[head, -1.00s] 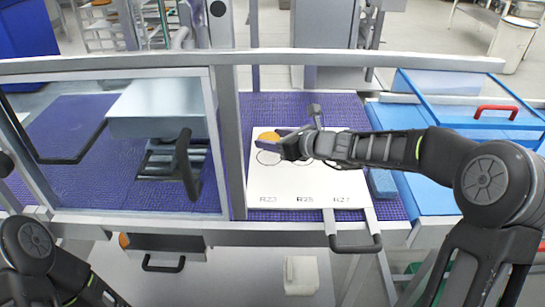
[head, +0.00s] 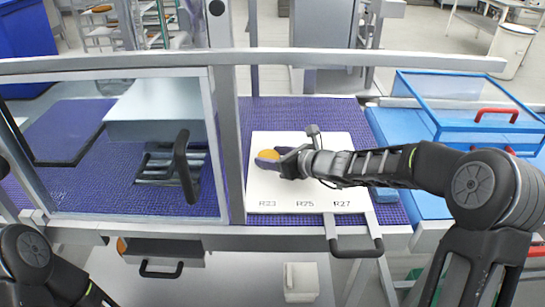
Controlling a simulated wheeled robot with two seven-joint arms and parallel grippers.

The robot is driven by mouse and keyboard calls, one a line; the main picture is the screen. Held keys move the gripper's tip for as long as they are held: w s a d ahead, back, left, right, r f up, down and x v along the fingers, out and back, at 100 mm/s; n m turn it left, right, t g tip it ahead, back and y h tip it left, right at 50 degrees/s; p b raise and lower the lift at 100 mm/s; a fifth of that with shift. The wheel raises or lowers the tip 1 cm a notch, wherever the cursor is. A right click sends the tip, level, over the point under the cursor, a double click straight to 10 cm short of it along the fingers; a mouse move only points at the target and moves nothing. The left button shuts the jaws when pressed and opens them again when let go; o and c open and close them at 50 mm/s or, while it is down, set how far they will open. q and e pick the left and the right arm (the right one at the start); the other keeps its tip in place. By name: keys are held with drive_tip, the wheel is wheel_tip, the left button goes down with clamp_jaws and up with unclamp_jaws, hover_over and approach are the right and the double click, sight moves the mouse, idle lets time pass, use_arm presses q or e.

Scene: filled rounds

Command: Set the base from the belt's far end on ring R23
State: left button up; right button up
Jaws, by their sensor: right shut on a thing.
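My right gripper (head: 270,158) is shut on an orange-yellow round base (head: 269,154), over the left part of a white board (head: 310,142). Printed labels R23, R25 and R27 run along the board's near edge. The base is in line with the R23 label. Ring R23 is hidden under the gripper and base, so I cannot tell whether the base touches the board. My left arm shows at the bottom left, but its gripper is out of view.
A framed clear panel with a dark handle (head: 186,167) stands left of the board, over the purple belt (head: 70,130). A blue-framed clear box with a red handle (head: 496,113) is on the right. A dark handle (head: 357,246) juts out at the board's near edge.

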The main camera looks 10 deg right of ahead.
drive_tip(key=shift+f, duration=0.2)
drive_tip(key=o, duration=0.9)
drive_tip(key=shift+r, duration=0.15)
drive_tip(key=shift+r, duration=0.1)
drive_tip(key=shift+s+d+r, duration=0.1)
drive_tip(key=shift+d, duration=0.05)
drive_tip(key=v, duration=1.1)
drive_tip(key=shift+s+p, duration=0.3)
